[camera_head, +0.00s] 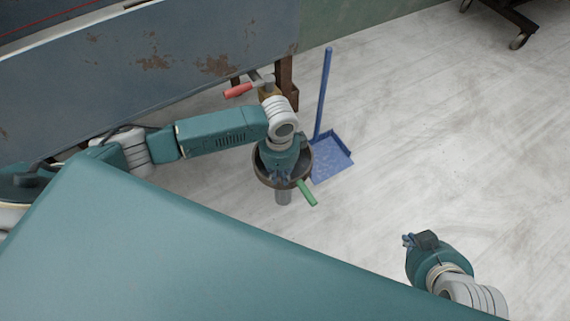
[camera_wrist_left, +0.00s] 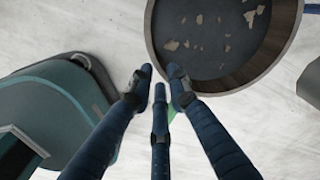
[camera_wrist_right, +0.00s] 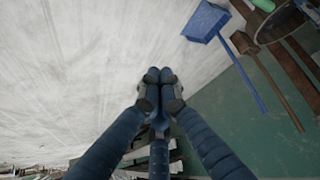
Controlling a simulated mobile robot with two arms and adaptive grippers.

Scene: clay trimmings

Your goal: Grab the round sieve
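A round, dark pan-like thing with a brown rim (camera_head: 266,181), which looks like the round sieve, stands over a grey post below my left gripper. The left wrist view shows its rim (camera_wrist_left: 283,48) and dark floor with several pale scraps inside. My left gripper (camera_head: 283,176) is over it in the head view; in the left wrist view the fingertips (camera_wrist_left: 161,76) are apart, near its lower-left rim, with nothing seen between them. A green handle (camera_head: 307,193) sticks out at its front right, partly hidden by the fingers. My right gripper (camera_head: 409,240) is shut and empty, its fingertips (camera_wrist_right: 160,77) together.
A blue dustpan (camera_head: 332,160) with a long handle stands behind the round thing. A red-handled tool (camera_head: 238,90) is near the rusty grey panel (camera_head: 160,60). A wheeled cart (camera_head: 518,40) is at the far right. The pale floor between is clear.

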